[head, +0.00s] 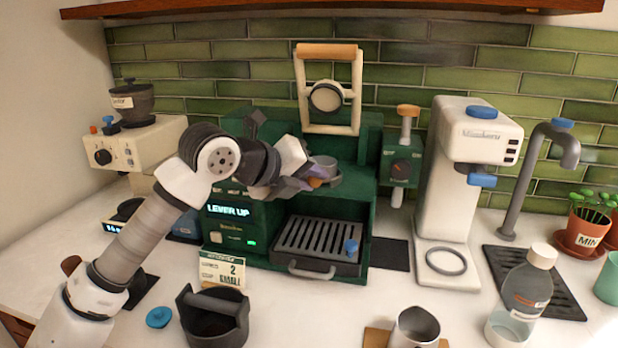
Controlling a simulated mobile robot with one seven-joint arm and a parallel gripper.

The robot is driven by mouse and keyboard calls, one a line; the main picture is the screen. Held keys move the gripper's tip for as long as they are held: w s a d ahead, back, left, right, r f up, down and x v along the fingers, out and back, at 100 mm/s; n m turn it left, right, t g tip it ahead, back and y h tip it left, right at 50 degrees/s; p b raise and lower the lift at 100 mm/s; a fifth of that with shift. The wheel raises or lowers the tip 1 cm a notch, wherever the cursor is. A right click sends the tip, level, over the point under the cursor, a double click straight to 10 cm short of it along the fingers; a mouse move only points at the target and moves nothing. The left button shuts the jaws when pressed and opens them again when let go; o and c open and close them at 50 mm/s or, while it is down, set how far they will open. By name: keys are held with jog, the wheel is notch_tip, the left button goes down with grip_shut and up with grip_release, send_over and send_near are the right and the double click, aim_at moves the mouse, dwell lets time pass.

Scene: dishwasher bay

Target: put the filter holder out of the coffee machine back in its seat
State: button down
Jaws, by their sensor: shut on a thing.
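The dark green coffee machine (230,243) stands at the back centre, with "LEVER UP" on its display. Its pale lever frame with a wooden bar (328,50) points up. My gripper (302,183) is in front of the machine's upper part, shut on the filter holder, whose grey metal cup (323,166) shows just beyond the fingers. A small orange-brown part shows between the fingers; most of the handle is hidden. I cannot tell whether the cup touches the machine, and its seat is not clearly visible.
A slotted drip tray (322,240) with a small blue piece lies below. A dark knock box (213,318), metal jug (414,325) and bottle (527,285) stand in front. Clear counter lies between box and jug.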

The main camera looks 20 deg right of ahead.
jog(key=shift+f, duration=0.15)
jog(key=c, duration=1.1)
grip_release()
jog(key=shift+a, duration=0.1)
jog(key=b+v, duration=0.3)
jog(key=v, duration=1)
jog(key=shift+s+a, duration=0.2)
jog(key=shift+a, duration=0.05)
